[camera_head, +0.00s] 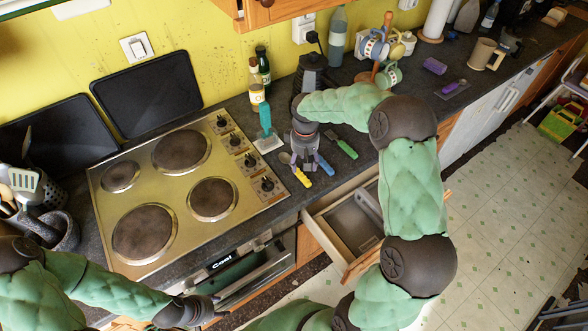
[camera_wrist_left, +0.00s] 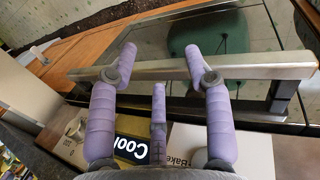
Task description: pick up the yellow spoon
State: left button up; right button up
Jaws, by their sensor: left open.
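A yellow handle (camera_head: 302,177), which looks like the yellow spoon's, lies on the dark counter right of the hob. The rest of it is hidden under my right gripper (camera_head: 298,163). That gripper is right above it, pointing down; I cannot tell its opening or whether it touches. A blue-handled utensil (camera_head: 326,166) and a green-handled one (camera_head: 346,148) lie just to the right. My left gripper (camera_head: 212,305) is low in front of the oven, far from the spoon. In the left wrist view its purple fingers (camera_wrist_left: 160,62) are spread, with a metal bar (camera_wrist_left: 258,73) crossing by them.
The hob (camera_head: 180,190) fills the counter to the left. An open drawer (camera_head: 330,200) juts out below my right arm. Bottles (camera_head: 257,88) and a mug rack (camera_head: 379,50) stand behind.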

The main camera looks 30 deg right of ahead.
aim_at(303, 174)
jog(key=shift+s+a+f, duration=0.1)
jog(key=shift+s+f, duration=0.1)
jog(key=shift+f, duration=0.25)
notch_tip(303, 174, down, 4)
jog(key=shift+a+f+b, duration=0.1)
jog(key=shift+b, duration=0.35)
jog(key=c, duration=1.2)
